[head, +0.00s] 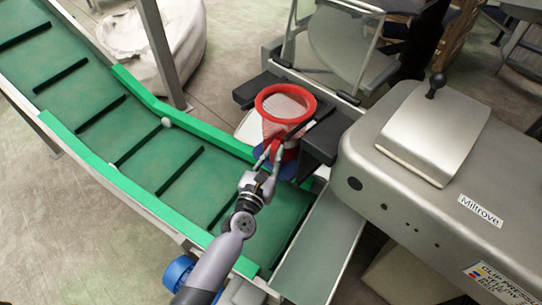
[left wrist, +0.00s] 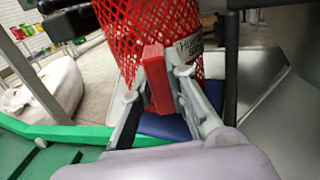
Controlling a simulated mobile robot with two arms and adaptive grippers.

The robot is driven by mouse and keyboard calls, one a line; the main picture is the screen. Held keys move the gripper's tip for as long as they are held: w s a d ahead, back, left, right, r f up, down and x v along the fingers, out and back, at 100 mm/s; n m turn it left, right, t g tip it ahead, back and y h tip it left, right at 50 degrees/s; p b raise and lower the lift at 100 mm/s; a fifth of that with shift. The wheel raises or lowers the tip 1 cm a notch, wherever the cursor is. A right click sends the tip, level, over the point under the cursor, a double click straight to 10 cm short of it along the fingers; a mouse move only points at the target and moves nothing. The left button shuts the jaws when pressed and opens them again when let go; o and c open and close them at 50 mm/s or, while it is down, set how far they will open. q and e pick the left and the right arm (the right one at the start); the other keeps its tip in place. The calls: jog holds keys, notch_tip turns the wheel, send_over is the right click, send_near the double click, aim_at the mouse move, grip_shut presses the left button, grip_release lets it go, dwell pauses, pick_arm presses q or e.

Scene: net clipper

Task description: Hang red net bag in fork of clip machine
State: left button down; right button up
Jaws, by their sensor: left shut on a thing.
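The red net bag (head: 284,128) has a round red rim (head: 264,96) at its top and hangs below it. My left gripper (head: 270,160) is shut on a red block-like part (left wrist: 157,80) at the near side of the bag. In the left wrist view the red mesh (left wrist: 130,30) rises behind the fingers, with a white printed label on it. The clip machine (head: 440,190) stands at the right. Its dark fork arms (head: 326,135) lie beside the bag, and the rim appears between them. I cannot tell whether the rim rests on them. My right gripper is not in view.
A green cleated conveyor (head: 150,140) with raised green side walls runs from the upper left to below the bag. A metal chute (head: 318,255) slopes beside the machine. A clear guard (head: 345,40) stands behind. A white sack (head: 150,40) sits at the back left.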

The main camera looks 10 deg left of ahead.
pick_arm(q)
jog(key=shift+f+b, duration=0.25)
jog(key=shift+b, duration=0.05)
jog(key=c, duration=1.5)
grip_release()
jog(key=shift+s, duration=0.1)
jog(key=v, duration=1.2)
jog(key=shift+b+v, duration=0.95)
jog(key=shift+v, duration=2.7)
